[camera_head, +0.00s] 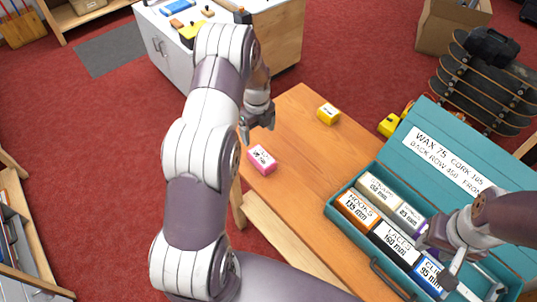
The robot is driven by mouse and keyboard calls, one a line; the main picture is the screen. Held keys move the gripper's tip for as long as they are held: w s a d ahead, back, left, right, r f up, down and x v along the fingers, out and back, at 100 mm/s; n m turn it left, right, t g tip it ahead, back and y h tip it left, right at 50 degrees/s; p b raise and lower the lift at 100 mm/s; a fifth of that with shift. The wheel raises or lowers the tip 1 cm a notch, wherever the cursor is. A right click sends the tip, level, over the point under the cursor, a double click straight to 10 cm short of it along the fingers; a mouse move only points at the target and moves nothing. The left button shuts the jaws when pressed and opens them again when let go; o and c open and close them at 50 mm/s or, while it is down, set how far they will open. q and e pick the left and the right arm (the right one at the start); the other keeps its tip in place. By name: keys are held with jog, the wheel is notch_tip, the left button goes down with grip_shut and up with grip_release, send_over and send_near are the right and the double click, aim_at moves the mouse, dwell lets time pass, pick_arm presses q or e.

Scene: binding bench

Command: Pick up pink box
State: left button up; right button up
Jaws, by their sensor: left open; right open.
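The pink box (262,159) lies on the wooden bench near its left edge, with a white label on top. My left gripper (257,127) is open and empty, a little above and behind the pink box in the picture, apart from it. My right gripper (447,268) is open over the teal case at the lower right, close to the labelled boxes in it. Its arm hides part of the case.
A yellow box (328,113) stands further back on the bench (300,150). The open teal case (342,212) holds several labelled boxes, including an orange one (357,209). The bench between the pink box and the case is clear.

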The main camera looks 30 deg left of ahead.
pick_arm(q)
jog(key=f, duration=0.2)
jog(key=p, duration=0.2)
send_over(262, 156)
jog(key=a, duration=0.1)
jog(key=f, duration=0.5)
jog(key=shift+w+a+f, duration=0.1)
jog(key=shift+w+a, duration=0.05)
jog(key=shift+w, duration=0.05)
jog(key=f, duration=0.1)
jog(key=d+f+p, duration=0.1)
jog(key=f, duration=0.1)
jog(key=f+p, duration=0.1)
jog(key=shift+s+d+f, duration=0.15)
jog(key=shift+s, duration=0.25)
jog(key=shift+w+f, duration=0.25)
jog(key=shift+f, duration=0.15)
jog(key=c, duration=0.7)
jog(key=shift+s+r, duration=0.1)
jog(key=shift+r, duration=0.05)
jog(key=c, duration=0.5)
pick_arm(e)
jog(key=r, duration=0.4)
jog(key=shift+w+a+r, duration=0.2)
jog(key=shift+w+r, duration=0.15)
jog(key=shift+w+f, duration=0.1)
jog(key=shift+w, duration=0.05)
